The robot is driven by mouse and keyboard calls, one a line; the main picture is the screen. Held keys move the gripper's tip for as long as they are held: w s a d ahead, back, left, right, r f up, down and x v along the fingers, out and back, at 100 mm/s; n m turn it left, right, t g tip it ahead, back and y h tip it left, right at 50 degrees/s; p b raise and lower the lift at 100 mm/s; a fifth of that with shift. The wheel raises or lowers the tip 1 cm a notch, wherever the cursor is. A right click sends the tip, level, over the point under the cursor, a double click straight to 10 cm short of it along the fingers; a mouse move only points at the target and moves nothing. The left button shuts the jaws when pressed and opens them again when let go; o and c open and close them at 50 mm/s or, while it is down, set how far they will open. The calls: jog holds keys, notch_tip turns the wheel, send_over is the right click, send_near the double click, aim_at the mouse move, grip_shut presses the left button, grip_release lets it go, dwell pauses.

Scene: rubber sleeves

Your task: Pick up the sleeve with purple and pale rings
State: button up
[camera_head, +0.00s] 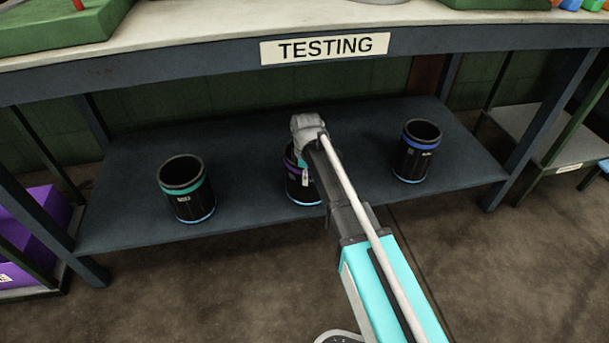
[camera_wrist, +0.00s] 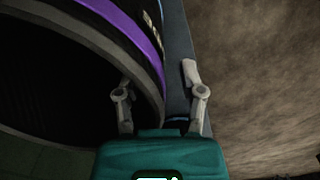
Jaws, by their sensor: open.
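The sleeve with purple and pale rings (camera_head: 292,182) is a black open cylinder standing upright on the lower shelf, between two others. In the head view my arm covers part of its top and right side. It fills the left of the wrist view (camera_wrist: 100,28), with its purple band and dark opening showing. My gripper (camera_wrist: 158,80) is open at its rim. One finger is on the opening side and the other is outside the wall, with the wall between them. The left fingertip is partly hidden, and contact cannot be told.
A sleeve with a teal ring (camera_head: 186,190) stands to the left and one with a blue ring (camera_head: 416,152) to the right. The shelf (camera_head: 240,226) has free room between them. Table legs stand at both ends.

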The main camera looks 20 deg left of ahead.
jog(key=shift+f+b, duration=0.35)
jog(key=shift+f, duration=0.2)
grip_shut()
dwell(0.4)
